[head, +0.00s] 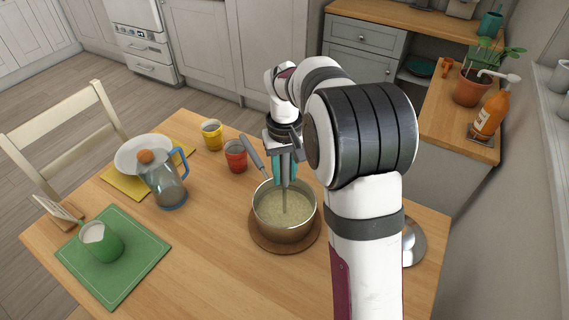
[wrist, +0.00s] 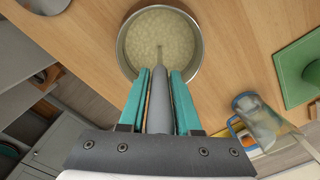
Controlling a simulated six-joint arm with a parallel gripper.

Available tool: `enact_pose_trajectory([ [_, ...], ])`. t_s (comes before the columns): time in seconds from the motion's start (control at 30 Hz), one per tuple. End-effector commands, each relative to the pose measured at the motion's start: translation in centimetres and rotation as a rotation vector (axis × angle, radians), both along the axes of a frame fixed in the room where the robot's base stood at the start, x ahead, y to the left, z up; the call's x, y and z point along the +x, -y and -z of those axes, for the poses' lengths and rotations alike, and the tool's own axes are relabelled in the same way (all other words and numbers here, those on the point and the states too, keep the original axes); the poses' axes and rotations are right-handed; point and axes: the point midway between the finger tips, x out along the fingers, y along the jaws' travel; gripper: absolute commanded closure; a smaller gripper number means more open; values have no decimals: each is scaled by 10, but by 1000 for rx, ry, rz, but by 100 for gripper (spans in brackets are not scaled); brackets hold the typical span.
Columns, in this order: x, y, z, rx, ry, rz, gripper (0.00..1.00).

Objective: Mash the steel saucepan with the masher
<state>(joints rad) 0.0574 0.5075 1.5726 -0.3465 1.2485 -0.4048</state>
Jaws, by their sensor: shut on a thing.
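The steel saucepan (head: 266,228) stands on a round wooden trivet (head: 258,240) near the middle of the table, filled with a pale mash. It also shows in the wrist view (wrist: 199,62). My gripper (head: 285,170) is above the pan with its teal fingers shut on the grey handle of the masher (wrist: 158,97). The masher's thin shaft (head: 284,202) points down into the mash in the pan. Its head is hidden, seemingly sunk in the mash. In the wrist view my gripper (wrist: 158,100) has one finger on each side of the handle.
A green mug (head: 102,245) is on a green mat (head: 125,277). The front middle of the table is clear.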

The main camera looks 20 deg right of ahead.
Motion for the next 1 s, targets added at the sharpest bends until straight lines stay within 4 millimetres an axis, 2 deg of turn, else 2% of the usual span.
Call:
enact_pose_trajectory([
  [0.1,0,0,11,1,0,0,100],
  [0.47,1,0,-37,1,4,0,100],
  [0.83,-1,0,13,1,-2,0,100],
  [1.0,0,0,-11,0,3,0,100],
])
